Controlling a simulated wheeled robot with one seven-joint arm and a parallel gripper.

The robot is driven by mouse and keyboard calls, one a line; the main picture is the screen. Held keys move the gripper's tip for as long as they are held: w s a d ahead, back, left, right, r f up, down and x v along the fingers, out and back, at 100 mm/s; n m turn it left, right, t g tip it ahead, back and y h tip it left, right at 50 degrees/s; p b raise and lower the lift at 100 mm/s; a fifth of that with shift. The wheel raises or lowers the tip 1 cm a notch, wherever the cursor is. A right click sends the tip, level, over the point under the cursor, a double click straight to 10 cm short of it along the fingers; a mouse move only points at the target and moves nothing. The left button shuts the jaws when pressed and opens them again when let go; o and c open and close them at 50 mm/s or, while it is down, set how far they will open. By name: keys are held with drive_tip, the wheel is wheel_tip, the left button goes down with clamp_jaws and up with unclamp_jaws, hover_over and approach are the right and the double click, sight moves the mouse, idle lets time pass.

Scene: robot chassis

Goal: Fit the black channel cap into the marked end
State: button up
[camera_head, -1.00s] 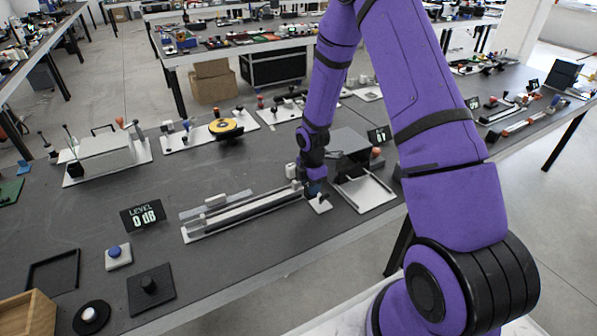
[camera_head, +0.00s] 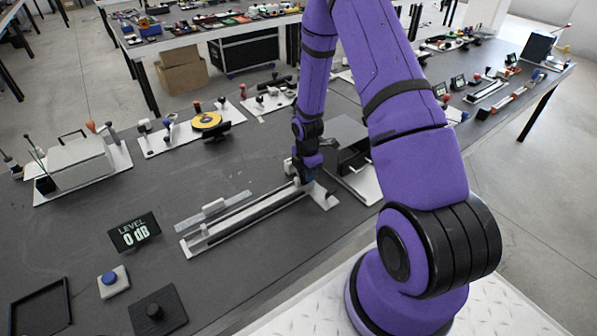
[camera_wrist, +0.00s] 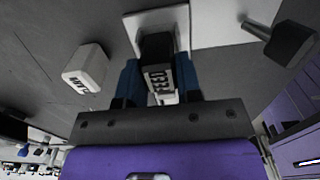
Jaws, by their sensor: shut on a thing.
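The long channel (camera_head: 250,212) lies on a pale base on the dark table, running toward my gripper (camera_head: 304,178). In the wrist view, my gripper's blue fingers (camera_wrist: 158,82) are shut on a black block (camera_wrist: 157,46) with white letters that seem to read FEED. The block is over or on a white plate (camera_wrist: 203,22); I cannot tell whether it touches. I cannot tell for sure that this block is the channel cap. A white lettered block (camera_wrist: 88,68) is to the left of my gripper. The marked end is not clear in the head view, where my gripper covers the channel's right end.
A dark knob-like part (camera_wrist: 287,43) is to the right in the wrist view. A dark box on a white tray (camera_head: 362,182) stands close right of my gripper. A LEVEL display (camera_head: 134,232) and a blue button (camera_head: 110,278) are at the left front.

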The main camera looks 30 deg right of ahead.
drive_tip(key=shift+f, duration=0.2)
drive_tip(key=o, duration=0.9)
drive_tip(key=shift+s+a, duration=0.1)
drive_tip(key=shift+o, duration=0.2)
drive_tip(key=s+a+r+m+t, duration=0.1)
drive_tip(key=s+a+r+m, duration=0.15)
drive_tip(key=r, duration=0.95)
drive_tip(key=s+a+r+m+h, duration=0.1)
drive_tip(key=s+a+r+m, duration=0.15)
drive_tip(key=r, duration=0.95)
drive_tip(key=s+a+r+m+t, duration=0.1)
drive_tip(key=s+r+m, duration=0.15)
drive_tip(key=r, duration=0.95)
drive_tip(key=s+a+r+m+t, duration=0.1)
drive_tip(key=s+a+r+m, duration=0.1)
drive_tip(key=s, duration=0.4)
drive_tip(key=s+a+r+m+t, duration=0.1)
drive_tip(key=s+a+r+m, duration=0.1)
drive_tip(key=s+r+m, duration=0.3)
drive_tip(key=s+a+r+m+t+y, duration=0.1)
drive_tip(key=s+a+r+m, duration=0.2)
drive_tip(key=s, duration=0.5)
drive_tip(key=shift+r+m, duration=0.45)
drive_tip(key=shift+r, duration=0.25)
